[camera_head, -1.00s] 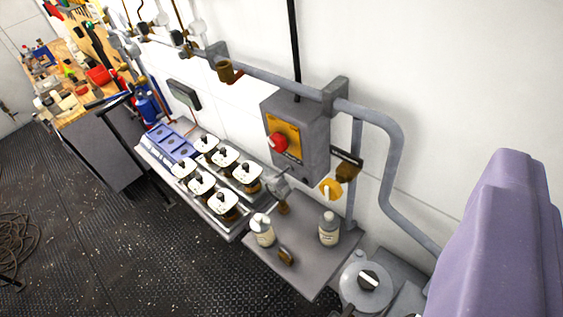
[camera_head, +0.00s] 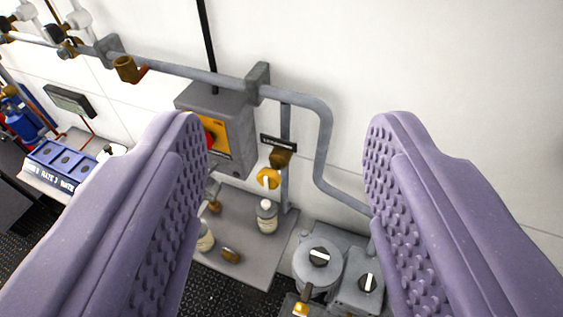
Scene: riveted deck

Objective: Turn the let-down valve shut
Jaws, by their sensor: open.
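A small valve with a yellow knob (camera_head: 268,179) and a brass-brown body (camera_head: 281,157) sits on the pipework below a dark label plate (camera_head: 277,143). The label's print is too small to read surely; this looks like the let-down valve. A pale bar crosses the knob's face, roughly upright. My gripper (camera_head: 285,130) shows two purple, studded fingers, wide open with nothing between them. The valve appears in the gap between the fingers, farther off and nearer the left one. The fingers do not touch it.
A grey switch box (camera_head: 222,125) with a red knob is partly behind the left finger. A grey pipe (camera_head: 322,130) bends down to the right. Bottles (camera_head: 267,217) stand on a grey shelf (camera_head: 262,262). Units with black knobs (camera_head: 319,258) are at lower right.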

